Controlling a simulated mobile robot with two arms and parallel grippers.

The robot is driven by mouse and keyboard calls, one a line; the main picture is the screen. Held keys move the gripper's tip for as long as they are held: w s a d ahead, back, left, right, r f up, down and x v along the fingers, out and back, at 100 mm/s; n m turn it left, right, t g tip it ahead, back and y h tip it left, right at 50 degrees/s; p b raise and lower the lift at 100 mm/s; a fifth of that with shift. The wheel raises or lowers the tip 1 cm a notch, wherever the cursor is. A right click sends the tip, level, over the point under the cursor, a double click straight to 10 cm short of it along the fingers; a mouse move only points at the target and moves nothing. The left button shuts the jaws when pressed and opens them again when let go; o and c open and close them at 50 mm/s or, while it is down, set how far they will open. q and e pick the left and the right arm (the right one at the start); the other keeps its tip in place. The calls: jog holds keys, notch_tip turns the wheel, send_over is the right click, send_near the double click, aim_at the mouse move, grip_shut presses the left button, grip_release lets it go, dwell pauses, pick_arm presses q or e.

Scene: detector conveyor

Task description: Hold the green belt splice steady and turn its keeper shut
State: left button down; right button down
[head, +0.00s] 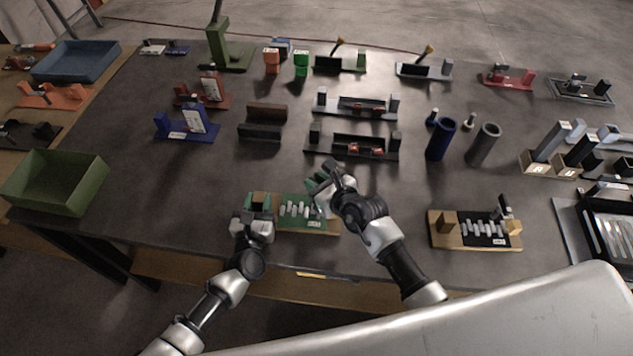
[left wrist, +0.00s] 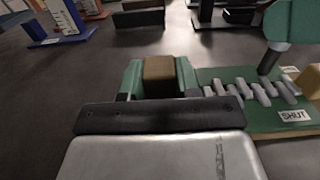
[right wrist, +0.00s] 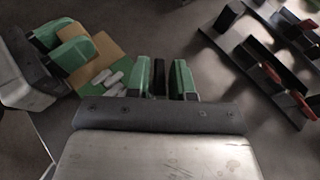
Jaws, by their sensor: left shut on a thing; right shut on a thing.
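The green belt splice (head: 305,225) lies near the front edge of the table, with a row of grey lacing pieces (head: 296,209) across it. A SHUT label (left wrist: 295,115) shows on its board in the left wrist view. My left gripper (head: 258,201) is shut on the brown block (left wrist: 160,76) at the splice's left end. My right gripper (head: 318,186) is above the splice's right part, its green fingers shut on the dark keeper (right wrist: 158,78). The keeper's post (left wrist: 268,63) shows beneath the right fingers in the left wrist view. The fingers hide most of the keeper, and its angle is unclear.
A similar black splice on a wooden base (head: 437,239) stands to the right. A green bin (head: 57,182) is at the left. Dark racks (head: 352,152) and blue and grey cups (head: 440,140) stand behind. The table between is clear.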

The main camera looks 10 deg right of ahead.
jog(key=c, duration=1.2)
grip_release()
jog(key=v, duration=1.2)
